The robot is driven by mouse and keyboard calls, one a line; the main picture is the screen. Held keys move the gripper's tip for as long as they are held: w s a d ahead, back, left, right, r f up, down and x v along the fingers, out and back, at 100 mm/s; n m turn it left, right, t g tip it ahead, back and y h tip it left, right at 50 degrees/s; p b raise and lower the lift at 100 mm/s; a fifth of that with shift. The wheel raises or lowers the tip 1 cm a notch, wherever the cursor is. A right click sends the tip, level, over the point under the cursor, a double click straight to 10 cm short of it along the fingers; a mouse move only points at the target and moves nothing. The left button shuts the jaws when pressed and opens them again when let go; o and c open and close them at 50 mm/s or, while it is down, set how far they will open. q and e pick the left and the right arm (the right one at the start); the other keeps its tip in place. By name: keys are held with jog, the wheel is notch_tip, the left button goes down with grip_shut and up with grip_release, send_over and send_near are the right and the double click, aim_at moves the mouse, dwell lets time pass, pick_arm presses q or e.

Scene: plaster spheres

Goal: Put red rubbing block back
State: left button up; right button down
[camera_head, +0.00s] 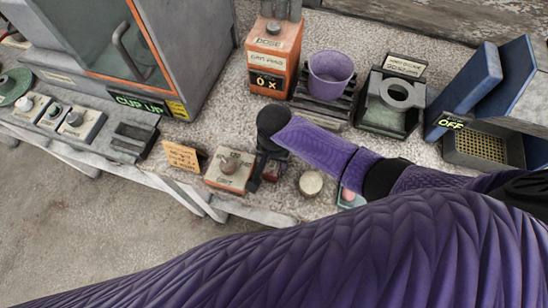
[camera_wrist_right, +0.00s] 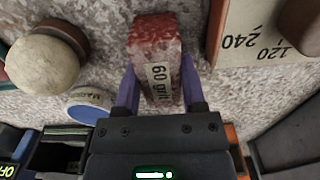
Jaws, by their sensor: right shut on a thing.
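The red rubbing block (camera_wrist_right: 155,34) shows in the right wrist view, with a red top and a pale "60 grit" label. My right gripper (camera_wrist_right: 160,82) is shut on it, one purple finger on each side. In the head view my right gripper (camera_head: 266,166) points down over the front of the bench, beside the beige dial box. There the block is mostly hidden by the wrist, and I cannot tell whether it touches the bench. My left gripper is not in view.
The beige dial box (camera_head: 230,168), marked 240 and 120 in the wrist view (camera_wrist_right: 240,40), is close by. A pale sphere (camera_wrist_right: 42,62) stands on the other side.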

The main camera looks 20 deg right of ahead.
jog(key=shift+c, duration=0.8)
grip_release()
jog(key=shift+r, duration=0.25)
notch_tip(320, 180, up, 12)
jog(key=p, duration=0.5)
jog(key=shift+f, duration=0.15)
jog(key=shift+s, duration=0.1)
